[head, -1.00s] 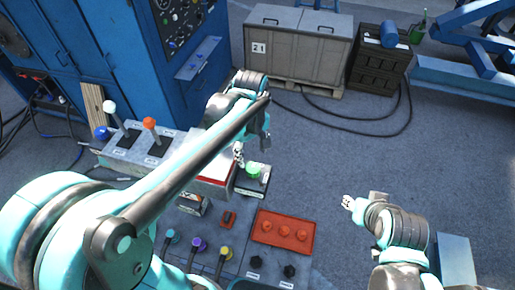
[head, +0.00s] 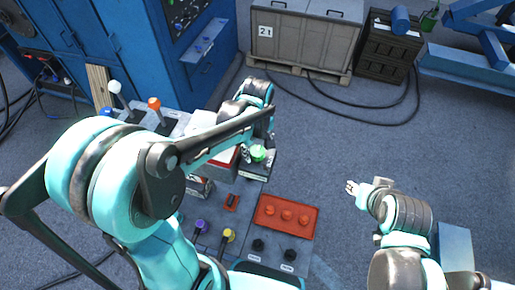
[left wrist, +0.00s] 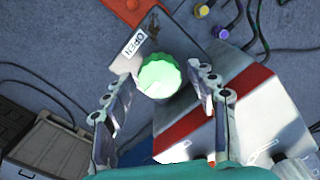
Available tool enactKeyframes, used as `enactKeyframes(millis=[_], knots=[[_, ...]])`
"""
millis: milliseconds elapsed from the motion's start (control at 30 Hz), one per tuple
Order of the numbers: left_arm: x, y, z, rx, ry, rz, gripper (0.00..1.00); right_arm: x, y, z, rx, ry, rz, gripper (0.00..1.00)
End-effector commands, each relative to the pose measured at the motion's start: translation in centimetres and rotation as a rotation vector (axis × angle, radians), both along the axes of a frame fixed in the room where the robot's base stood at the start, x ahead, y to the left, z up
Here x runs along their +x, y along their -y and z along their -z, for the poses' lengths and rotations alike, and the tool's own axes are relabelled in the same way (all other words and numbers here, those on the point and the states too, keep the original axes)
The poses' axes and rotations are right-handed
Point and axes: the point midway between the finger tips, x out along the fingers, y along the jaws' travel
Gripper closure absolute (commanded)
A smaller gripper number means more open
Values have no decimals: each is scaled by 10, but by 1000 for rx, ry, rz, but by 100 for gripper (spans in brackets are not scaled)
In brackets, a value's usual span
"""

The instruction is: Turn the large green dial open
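The large green dial (head: 257,153) sits on a small grey box at the far edge of the control console. It also shows in the left wrist view (left wrist: 160,76), with a label reading OPEN (left wrist: 134,42) beside it. My left gripper (left wrist: 160,95) is open, with one finger on each side of the dial in that view. I cannot tell whether the fingers touch it. In the head view the left gripper (head: 258,140) is just above the dial, partly hidden by its arm. My right gripper (head: 352,187) is away to the right over bare floor; its fingers are too small to judge.
A red panel with several knobs (head: 286,215) lies near the dial. White (head: 114,87) and orange (head: 154,103) levers stand at the console's left. A blue cabinet (head: 130,50) and a grey crate (head: 300,40) stand behind.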

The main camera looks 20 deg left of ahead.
Motion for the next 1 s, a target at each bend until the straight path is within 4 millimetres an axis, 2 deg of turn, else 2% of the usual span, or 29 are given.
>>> enactKeyframes(millis=[33,133,567,1000], knots=[[0,0,0,0,0,0,62,0,0,0,0,0,0,60],[0,0,0,0,0,0,88,0,0,0,0,0,0,60],[0,0,0,0,0,59,88,0,0,3,0,0,0,60],[0,0,1,0,0,402,88,0,0,16,0,0,0,60]])
